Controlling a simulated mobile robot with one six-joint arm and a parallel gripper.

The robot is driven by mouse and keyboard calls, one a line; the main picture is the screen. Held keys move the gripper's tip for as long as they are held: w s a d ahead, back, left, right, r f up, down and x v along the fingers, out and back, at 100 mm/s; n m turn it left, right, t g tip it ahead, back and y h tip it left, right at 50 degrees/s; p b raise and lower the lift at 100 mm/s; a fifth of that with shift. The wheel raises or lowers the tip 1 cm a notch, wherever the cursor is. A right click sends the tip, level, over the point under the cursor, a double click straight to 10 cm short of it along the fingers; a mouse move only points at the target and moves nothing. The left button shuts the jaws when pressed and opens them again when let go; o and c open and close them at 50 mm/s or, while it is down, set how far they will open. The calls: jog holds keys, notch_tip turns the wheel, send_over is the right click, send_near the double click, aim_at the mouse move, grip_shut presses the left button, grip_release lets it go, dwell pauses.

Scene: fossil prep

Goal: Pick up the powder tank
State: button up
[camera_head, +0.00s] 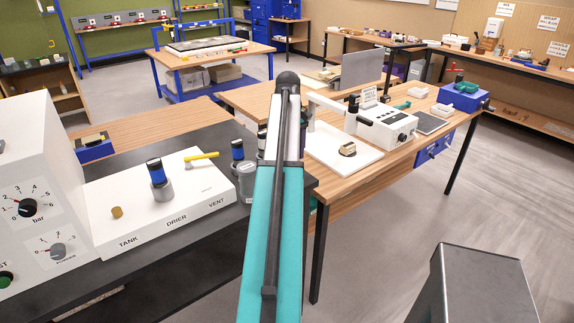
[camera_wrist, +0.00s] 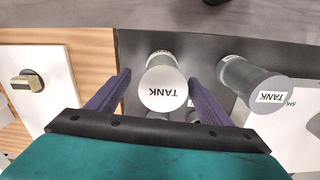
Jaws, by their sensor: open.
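Two cylinders with pale round tops marked TANK stand on the dark bench in the wrist view. One tank (camera_wrist: 163,88) is between the two purple fingers of my open gripper (camera_wrist: 160,82), with a gap visible on each side. The other tank (camera_wrist: 250,84) stands to the right, outside the fingers. Neither label tells which holds powder. In the head view a grey cylinder (camera_head: 246,184) stands at the bench edge just left of my arm. My arm hides the gripper and the tank between its fingers there.
A white panel (camera_head: 130,222) marked TANK, DRIER and VENT holds a dark-topped cylinder (camera_head: 158,181) and a yellow-handled valve (camera_head: 201,156). A white control box (camera_head: 40,170) is at left. A wooden table with a white board (camera_head: 340,160) adjoins at right. More small cylinders partly show below the fingers in the wrist view.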

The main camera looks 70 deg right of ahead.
jog(key=shift+a+f+p, duration=0.15)
jog(key=shift+f+p, duration=0.2)
jog(key=shift+f, duration=0.2)
jog(key=shift+a+f+p, duration=0.15)
jog(key=shift+f+p, duration=0.2)
jog(key=shift+f, duration=0.15)
jog(key=shift+f+p, duration=0.3)
jog(key=shift+f, duration=0.95)
jog(key=shift+d, duration=0.1)
jog(key=c, duration=1.3)
jog(key=shift+r, duration=0.2)
jog(key=shift+c, duration=0.2)
jog(key=shift+w+r+b, duration=0.1)
jog(key=shift+r+b, duration=0.85)
jog(key=shift+r, duration=0.55)
jog(key=s+a+r+b, duration=0.1)
jog(key=s+a+b, duration=0.3)
jog(key=s+a, duration=0.6)
jog(key=shift+s+r+b, duration=0.3)
jog(key=shift+s+r, duration=0.05)
jog(key=shift+s, duration=1)
